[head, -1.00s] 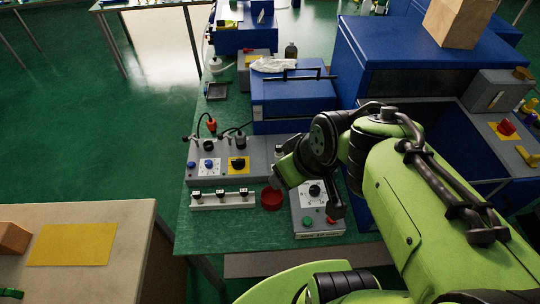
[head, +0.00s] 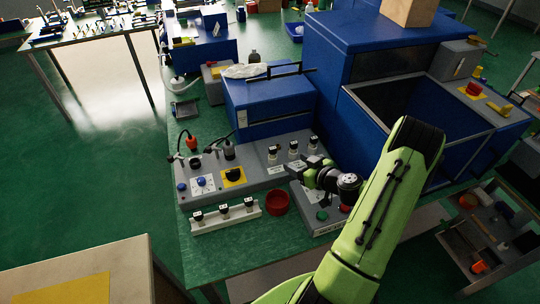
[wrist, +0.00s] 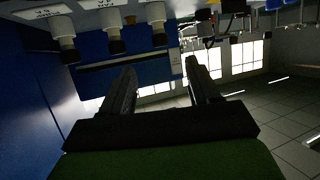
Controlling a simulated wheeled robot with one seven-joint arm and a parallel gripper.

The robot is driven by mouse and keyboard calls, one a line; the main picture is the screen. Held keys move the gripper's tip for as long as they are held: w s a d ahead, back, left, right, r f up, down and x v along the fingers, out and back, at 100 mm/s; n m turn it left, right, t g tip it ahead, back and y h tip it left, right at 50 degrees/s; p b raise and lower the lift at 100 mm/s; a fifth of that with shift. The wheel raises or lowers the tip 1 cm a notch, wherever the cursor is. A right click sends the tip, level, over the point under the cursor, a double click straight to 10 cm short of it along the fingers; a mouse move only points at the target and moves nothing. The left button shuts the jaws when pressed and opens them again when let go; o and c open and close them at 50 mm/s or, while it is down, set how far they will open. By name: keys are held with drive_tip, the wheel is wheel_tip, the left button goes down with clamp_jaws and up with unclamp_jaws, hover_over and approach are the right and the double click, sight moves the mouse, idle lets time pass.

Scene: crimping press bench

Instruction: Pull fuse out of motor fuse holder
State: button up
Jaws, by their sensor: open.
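Three white fuse holders with dark caps stand upright in a row at the right end of the grey control panel: left (head: 272,153), middle (head: 293,149) and right (head: 313,143). My gripper (head: 304,172) is just in front of this row, low over the panel. The wrist view, which is upside down, shows my gripper (wrist: 160,66) open with nothing between its fingers. Three white and black holders (wrist: 110,30) appear along the top of that view, apart from the fingers.
A red bowl (head: 277,208) and a white rack (head: 236,217) with three dark-topped pieces stand in front of the grey control panel (head: 206,169). A grey box with a green button (head: 321,215) lies below my wrist. A blue cabinet (head: 270,105) stands behind.

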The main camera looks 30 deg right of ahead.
sight(275, 152)
drive_tip(key=p+x, duration=0.1)
drive_tip(key=x, duration=1.1)
drive_tip(key=c, duration=1.1)
